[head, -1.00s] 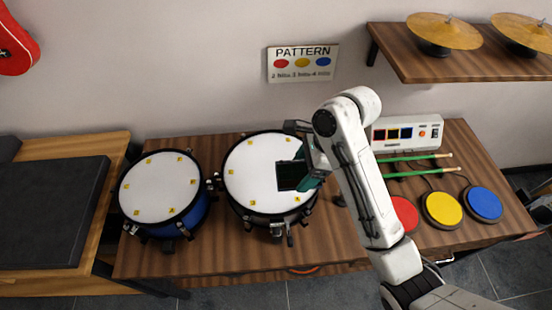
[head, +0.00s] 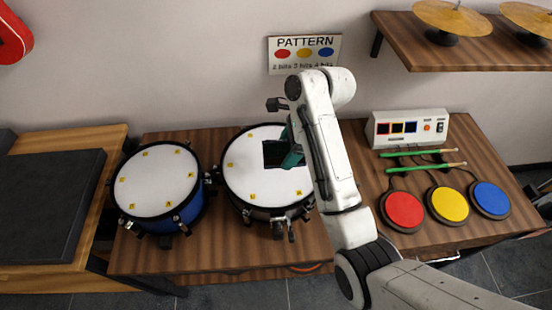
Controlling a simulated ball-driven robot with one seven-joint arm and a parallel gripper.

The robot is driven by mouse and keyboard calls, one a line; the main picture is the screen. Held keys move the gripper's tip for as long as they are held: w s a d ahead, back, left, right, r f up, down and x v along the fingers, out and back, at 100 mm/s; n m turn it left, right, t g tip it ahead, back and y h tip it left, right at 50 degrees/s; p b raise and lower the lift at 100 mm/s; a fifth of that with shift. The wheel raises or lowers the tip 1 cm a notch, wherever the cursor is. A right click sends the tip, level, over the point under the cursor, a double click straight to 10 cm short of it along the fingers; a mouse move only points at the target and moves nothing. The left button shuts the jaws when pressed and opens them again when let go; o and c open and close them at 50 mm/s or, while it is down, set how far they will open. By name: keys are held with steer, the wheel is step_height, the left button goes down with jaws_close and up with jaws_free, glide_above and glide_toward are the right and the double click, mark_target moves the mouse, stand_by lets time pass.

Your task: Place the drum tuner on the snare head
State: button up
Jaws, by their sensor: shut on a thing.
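The snare (head: 238,180) is the right of two drums on the wooden table, with a white head, dark rim and small yellow labels. My gripper (head: 292,150) is over the right part of its head, mostly hidden behind my arm. It is shut on the drum tuner (head: 276,153), a dark, square-looking thing with teal beside it. The tuner appears over the upper right of the head. I cannot tell whether it touches the head or hangs just above it.
A blue drum (head: 188,212) stands left of the snare. Right of my arm are green drumsticks (head: 420,168), a red pad (head: 403,210), a yellow pad (head: 447,204), a blue pad (head: 490,199) and a white control box (head: 408,130). A shelf (head: 470,53) with cymbals hangs above.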

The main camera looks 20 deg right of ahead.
mark_target(276, 148)
steer(key=w+f, duration=0.6)
steer(key=shift+a, duration=0.35)
steer(key=shift+w+f, duration=0.1)
steer(key=shift+f, duration=0.2)
steer(key=shift+f+p, duration=0.4)
steer(key=shift+f, duration=0.95)
steer(key=shift+f, duration=0.15)
steer(key=o, duration=1.1)
steer(key=v, duration=1.2)
